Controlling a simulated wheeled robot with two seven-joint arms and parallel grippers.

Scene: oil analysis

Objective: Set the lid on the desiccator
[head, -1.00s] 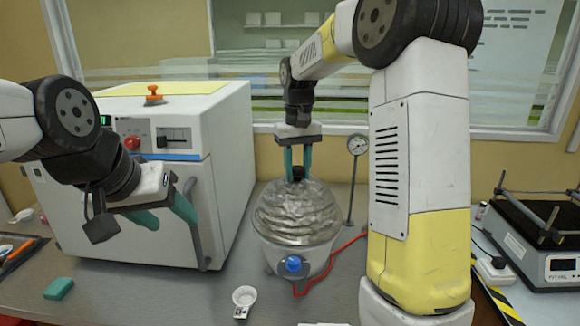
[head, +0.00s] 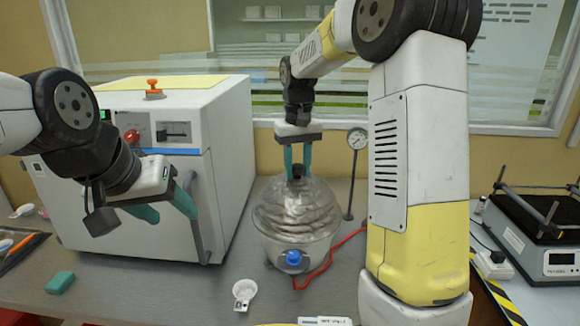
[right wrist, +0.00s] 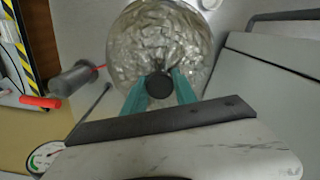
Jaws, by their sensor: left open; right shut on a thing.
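The desiccator (head: 283,254) is a clear bowl with a blue valve knob at its front, standing on the bench. Its domed, wavy glass lid (head: 296,208) is on or just over the bowl's rim; I cannot tell whether they touch. My right gripper (head: 297,172) is above the dome, its teal fingers shut on the lid's dark knob. In the right wrist view the fingers grip the black knob (right wrist: 159,85) with the lid (right wrist: 160,40) beyond. My left gripper (head: 168,208) is open and empty, left of the desiccator, before the white oven.
A white oven (head: 225,150) stands left of the desiccator. A pressure gauge (head: 357,139) on a stand and a red hose (head: 325,267) are to its right. A small white dish (head: 244,290) lies in front. A teal block (head: 60,282) lies at left, a shaker (head: 545,240) at far right.

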